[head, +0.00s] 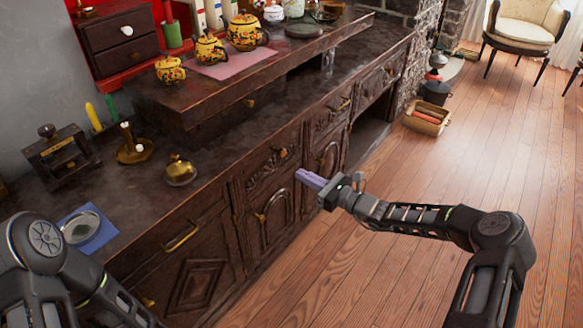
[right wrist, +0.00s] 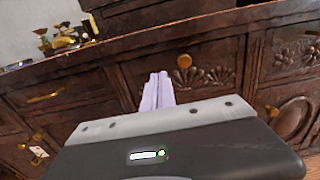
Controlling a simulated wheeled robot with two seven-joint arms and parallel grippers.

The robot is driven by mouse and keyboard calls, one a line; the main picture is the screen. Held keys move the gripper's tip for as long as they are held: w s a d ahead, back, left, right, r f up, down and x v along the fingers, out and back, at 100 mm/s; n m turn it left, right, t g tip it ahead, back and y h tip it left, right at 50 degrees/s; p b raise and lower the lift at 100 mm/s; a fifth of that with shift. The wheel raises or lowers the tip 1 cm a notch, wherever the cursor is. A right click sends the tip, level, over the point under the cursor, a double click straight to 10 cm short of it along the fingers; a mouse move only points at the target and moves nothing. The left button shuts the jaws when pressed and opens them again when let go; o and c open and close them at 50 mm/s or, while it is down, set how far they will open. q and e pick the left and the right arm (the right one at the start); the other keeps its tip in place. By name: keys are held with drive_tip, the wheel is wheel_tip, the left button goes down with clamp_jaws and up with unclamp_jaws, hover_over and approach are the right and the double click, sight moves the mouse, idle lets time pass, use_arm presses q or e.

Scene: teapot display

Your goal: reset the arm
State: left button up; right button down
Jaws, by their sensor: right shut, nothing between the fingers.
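My right gripper (head: 312,180) is shut and empty, its pale purple fingers together in the air in front of the carved dark wood cabinet (head: 215,255). In the right wrist view the closed fingers (right wrist: 157,92) point at the cabinet front, apart from any object. My left arm shows at the lower left of the head view, but its gripper is not visible. Three yellow painted teapots of rising size, small (head: 170,70), middle (head: 209,48) and large (head: 244,32), stand on the raised shelf.
A brass candle holder (head: 133,152), a small brass pot (head: 180,172), a dark wooden box (head: 62,155) and a blue cloth with a round dish (head: 98,240) are on the counter. Open wooden floor lies right of the cabinet, with a basket (head: 426,121) and an armchair (head: 520,33) farther back.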

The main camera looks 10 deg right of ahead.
drive_tip(key=shift+s+d, duration=0.25)
drive_tip(key=shift+s, duration=0.05)
drive_tip(key=s+a+f+n+g+h, duration=0.1)
drive_tip(key=s+a+f+n+g, duration=0.1)
drive_tip(key=s+f+g, duration=0.3)
drive_tip(key=s+a+f+n, duration=0.2)
drive_tip(key=f+n, duration=0.1)
drive_tip(key=f, duration=0.4)
drive_tip(key=s+a+f+n+g+h, duration=0.25)
drive_tip(key=s+f+n, duration=0.35)
drive_tip(key=s, duration=0.4)
drive_tip(key=s+a+f+n+g+h, duration=0.2)
drive_tip(key=s+a+f+n+g, duration=0.3)
drive_tip(key=s, duration=0.6)
drive_tip(key=s+n+h, duration=0.2)
drive_tip(key=s+n, duration=0.8)
drive_tip(key=s, duration=0.4)
wheel_tip(320, 180, up, 18)
drive_tip(key=a+p, duration=0.1)
drive_tip(key=p, duration=1.5)
drive_tip(key=shift+w+a+f+p, duration=0.2)
drive_tip(key=shift+w+a+p, duration=0.05)
drive_tip(key=shift+a+p, duration=0.15)
